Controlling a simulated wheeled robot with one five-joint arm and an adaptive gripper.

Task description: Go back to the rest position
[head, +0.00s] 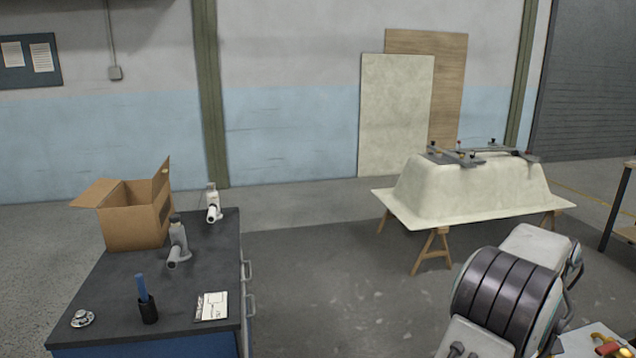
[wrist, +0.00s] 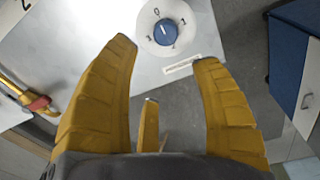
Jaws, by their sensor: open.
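My gripper (wrist: 164,50) is open and empty in the wrist view, its yellow fingers spread apart. Beyond the fingertips is a white panel (wrist: 210,25) with a round white dial and a blue knob (wrist: 165,32). The knob shows between the two outer fingertips; I cannot tell how far away it is. A red and yellow fitting (wrist: 38,104) is left of the fingers. In the head view my arm rises at the lower right, and my gripper cannot be made out clearly there.
A cream tub shell (head: 470,190) with clamps on top stands on wooden trestles. Open floor (head: 340,300) lies between them.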

